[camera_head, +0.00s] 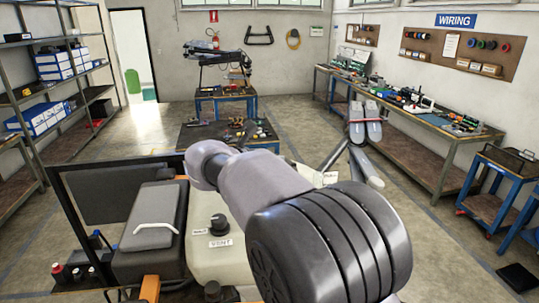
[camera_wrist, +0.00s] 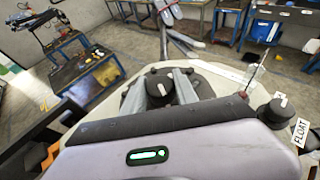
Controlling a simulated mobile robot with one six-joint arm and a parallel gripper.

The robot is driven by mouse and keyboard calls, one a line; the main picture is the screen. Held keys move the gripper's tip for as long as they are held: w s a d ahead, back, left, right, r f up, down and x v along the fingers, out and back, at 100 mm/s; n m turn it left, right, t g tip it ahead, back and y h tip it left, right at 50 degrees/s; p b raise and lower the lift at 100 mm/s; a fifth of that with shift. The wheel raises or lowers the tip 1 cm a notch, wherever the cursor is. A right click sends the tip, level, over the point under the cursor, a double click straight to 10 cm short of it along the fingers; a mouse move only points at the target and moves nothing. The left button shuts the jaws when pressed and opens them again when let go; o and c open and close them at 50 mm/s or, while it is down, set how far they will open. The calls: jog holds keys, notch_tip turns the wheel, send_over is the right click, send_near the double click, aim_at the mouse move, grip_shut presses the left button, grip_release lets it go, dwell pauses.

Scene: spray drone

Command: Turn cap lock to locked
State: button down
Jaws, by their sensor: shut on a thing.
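A round black cap (camera_wrist: 159,87) with a pale mark on its top stands on the white tank (camera_wrist: 214,72) in the wrist view. I take it for the cap lock, but no label on it can be read. My gripper (camera_wrist: 162,92) is shut on this cap, with one grey finger on each side of it. In the head view my arm hides the gripper and the held cap. The lower part of the cap is hidden behind the gripper body.
A black knob (camera_wrist: 279,111) with a FLOAT label (camera_wrist: 300,131) stands to the right of my gripper. In the head view a black VENT knob (camera_head: 218,224) sits on the tank, beside a dark grey box with a pale handle (camera_head: 153,229). A workbench (camera_head: 430,120) lines the right wall.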

jog(key=c, duration=0.9)
grip_release()
jog(key=shift+c, duration=0.2)
jog(key=v, duration=1.7)
jog(key=shift+r, duration=0.2)
jog(key=shift+s, duration=0.1)
